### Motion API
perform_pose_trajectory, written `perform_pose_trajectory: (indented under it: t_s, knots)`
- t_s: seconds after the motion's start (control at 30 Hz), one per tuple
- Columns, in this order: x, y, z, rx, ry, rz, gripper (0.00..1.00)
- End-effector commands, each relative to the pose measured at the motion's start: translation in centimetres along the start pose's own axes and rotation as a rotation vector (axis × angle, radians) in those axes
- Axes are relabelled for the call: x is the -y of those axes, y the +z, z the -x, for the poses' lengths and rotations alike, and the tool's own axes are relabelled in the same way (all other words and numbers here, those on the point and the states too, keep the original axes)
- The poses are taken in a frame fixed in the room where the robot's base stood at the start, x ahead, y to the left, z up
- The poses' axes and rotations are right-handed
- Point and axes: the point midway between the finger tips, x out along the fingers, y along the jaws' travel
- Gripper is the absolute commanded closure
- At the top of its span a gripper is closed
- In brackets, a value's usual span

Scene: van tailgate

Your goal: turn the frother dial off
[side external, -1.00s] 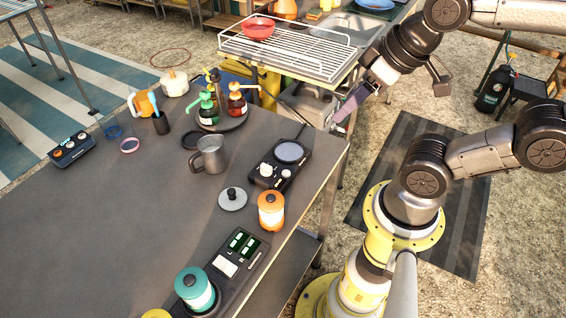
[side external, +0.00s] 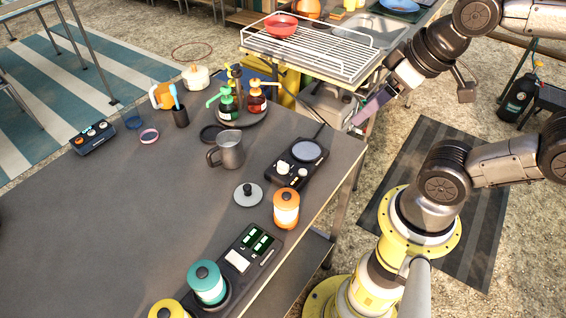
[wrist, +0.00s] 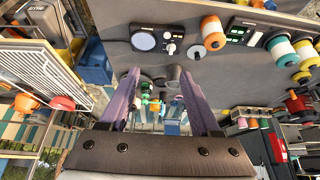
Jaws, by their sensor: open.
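A black unit with a round grey plate (side external: 308,151), probably the frother base, lies near the table's right edge. A white dial (side external: 283,168) sits on its front panel, with a smaller light knob beside it. The dial's setting is too small to read. In the wrist view the unit shows upside down at the top, with its dial (wrist: 170,48) right of the plate. A steel jug (side external: 228,152) stands left of the unit. My gripper (side external: 370,108) has purple fingers and hangs beyond the table's right edge, apart from the unit. It is open and empty in the wrist view (wrist: 160,76).
A grey lid (side external: 248,195) and an orange canister (side external: 286,209) stand near the unit. A scale (side external: 250,248) and a teal canister (side external: 206,283) are closer. Pump bottles (side external: 228,103) stand on a round tray behind. A wire rack (side external: 310,50) stands beyond. The table's left is largely clear.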

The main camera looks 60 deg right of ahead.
Motion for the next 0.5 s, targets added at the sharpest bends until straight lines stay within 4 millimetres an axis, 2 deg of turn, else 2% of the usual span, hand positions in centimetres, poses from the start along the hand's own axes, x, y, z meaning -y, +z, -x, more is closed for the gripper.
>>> perform_pose_trajectory:
  t_s: [0.13, 0.27, 0.5]
  knots:
    - [0.0, 0.0, 0.1, 0.002, 0.000, -0.135, 0.34]
    - [0.0, -1.1, 0.7, -0.010, -0.002, -0.399, 0.34]
    - [0.5, -5.3, -0.2, 0.076, 0.031, -0.951, 0.34]
